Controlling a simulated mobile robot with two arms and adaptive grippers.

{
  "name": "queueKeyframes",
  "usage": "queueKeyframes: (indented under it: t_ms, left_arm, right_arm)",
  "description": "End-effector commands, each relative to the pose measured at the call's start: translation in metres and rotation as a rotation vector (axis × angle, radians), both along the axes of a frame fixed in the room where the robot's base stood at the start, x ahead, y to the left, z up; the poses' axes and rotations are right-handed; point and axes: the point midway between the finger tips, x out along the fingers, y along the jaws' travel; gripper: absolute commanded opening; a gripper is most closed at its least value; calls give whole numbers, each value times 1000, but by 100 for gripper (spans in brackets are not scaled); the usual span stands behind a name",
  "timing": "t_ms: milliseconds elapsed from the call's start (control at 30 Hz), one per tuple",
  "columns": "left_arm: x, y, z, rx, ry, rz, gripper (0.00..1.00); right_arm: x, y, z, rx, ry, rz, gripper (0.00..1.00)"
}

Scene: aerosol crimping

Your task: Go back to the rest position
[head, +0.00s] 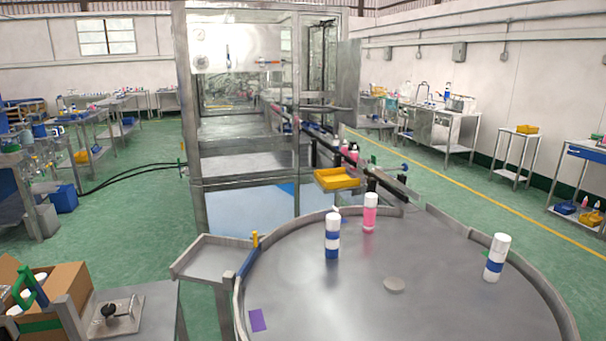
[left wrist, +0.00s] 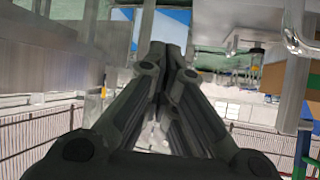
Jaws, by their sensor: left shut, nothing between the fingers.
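My left gripper (left wrist: 166,50) shows in the left wrist view. Its two dark fingers meet at the tips with nothing between them. No gripper shows in the head view, and my right gripper is in neither view. In the head view a round metal table (head: 340,300) fills the front. On it stand a blue-and-white can (head: 332,236), a pink can with a white cap (head: 370,212) and another blue-and-white can (head: 495,258) at the right.
A metal-framed machine (head: 298,120) stands behind the table, with a yellow tray (head: 337,179) at its side. A small metal tray (head: 212,258) adjoins the table's left. A cardboard box (head: 68,285) is at the lower left. Green floor is open on both sides.

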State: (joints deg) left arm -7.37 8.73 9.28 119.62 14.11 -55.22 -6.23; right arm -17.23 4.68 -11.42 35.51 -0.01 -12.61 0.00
Motion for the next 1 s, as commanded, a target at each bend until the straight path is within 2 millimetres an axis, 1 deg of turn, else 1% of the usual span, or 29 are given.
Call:
queueKeyframes:
  t_ms: [33,67,100,167,200,300,400,600,633,700,867,967,1000]
  left_arm:
    - [-30,-19,-20,11,91,-29,0]
    - [-46,-28,-30,15,142,-41,0]
    - [-68,-38,-41,23,206,-56,0]
    - [-97,-51,-53,32,290,-74,0]
    - [-115,-59,-60,36,339,-83,0]
    - [-156,-73,-71,46,446,-99,0]
    - [-192,-83,-77,52,541,-111,0]
    - [-258,-99,-80,59,702,-125,0]
    - [-262,-100,-84,60,716,-123,0]
    - [-254,-99,-103,61,716,-123,0]
    - [-247,-101,-141,61,728,-125,0]
    - [-244,-101,-169,61,737,-127,0]
    - [-243,-102,-181,61,742,-128,0]
  right_arm:
    - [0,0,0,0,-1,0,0]
    - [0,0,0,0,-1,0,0]
    - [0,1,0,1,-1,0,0]
    - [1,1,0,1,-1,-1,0]
    - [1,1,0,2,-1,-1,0]
    - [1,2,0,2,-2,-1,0]
    - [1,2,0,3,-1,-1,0]
    - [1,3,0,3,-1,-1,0]
    - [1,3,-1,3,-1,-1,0]
    - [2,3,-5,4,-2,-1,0]
    - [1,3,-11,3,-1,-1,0]
    - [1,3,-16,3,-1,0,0]
    - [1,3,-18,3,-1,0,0]
